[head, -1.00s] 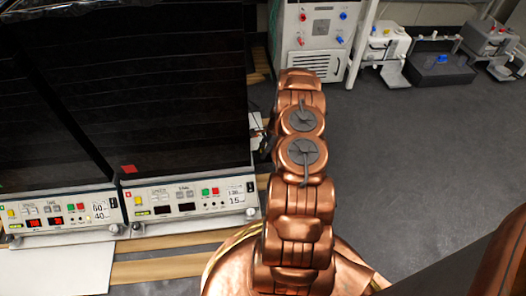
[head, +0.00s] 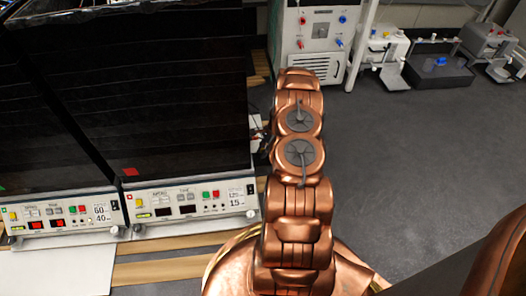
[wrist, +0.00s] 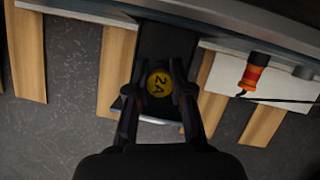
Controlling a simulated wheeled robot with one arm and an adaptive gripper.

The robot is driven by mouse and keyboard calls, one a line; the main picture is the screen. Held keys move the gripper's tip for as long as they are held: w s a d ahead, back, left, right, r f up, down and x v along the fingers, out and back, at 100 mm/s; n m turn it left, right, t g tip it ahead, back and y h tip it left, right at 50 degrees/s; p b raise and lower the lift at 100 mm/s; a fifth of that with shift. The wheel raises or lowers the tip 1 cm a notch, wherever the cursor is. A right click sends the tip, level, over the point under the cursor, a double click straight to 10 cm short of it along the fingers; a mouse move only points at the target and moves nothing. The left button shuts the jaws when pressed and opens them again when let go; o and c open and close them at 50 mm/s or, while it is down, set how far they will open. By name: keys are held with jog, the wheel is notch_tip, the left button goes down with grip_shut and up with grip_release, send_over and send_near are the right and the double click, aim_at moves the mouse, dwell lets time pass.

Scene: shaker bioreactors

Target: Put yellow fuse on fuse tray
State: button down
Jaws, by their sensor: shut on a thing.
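The yellow fuse (wrist: 159,84), round-faced and marked 2A, sits between the two dark fingers of my gripper (wrist: 159,72) in the wrist view. The fingers are shut on it. A black flat piece (wrist: 168,42) lies directly behind the fuse, below the edge of a machine; I cannot tell if it is the fuse tray or whether the fuse touches it. In the head view my arm hides the fuse and most of my gripper.
An orange and red plug (wrist: 253,73) with a black cable is right of my gripper. Two shaker units with control panels (head: 190,200) stand left of my arm in the head view. A white power cabinet (head: 318,40) stands behind. Grey floor on the right is clear.

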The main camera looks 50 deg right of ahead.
jog(key=shift+r, duration=0.1)
jog(key=shift+r+p, duration=0.7)
jog(key=shift+r, duration=0.75)
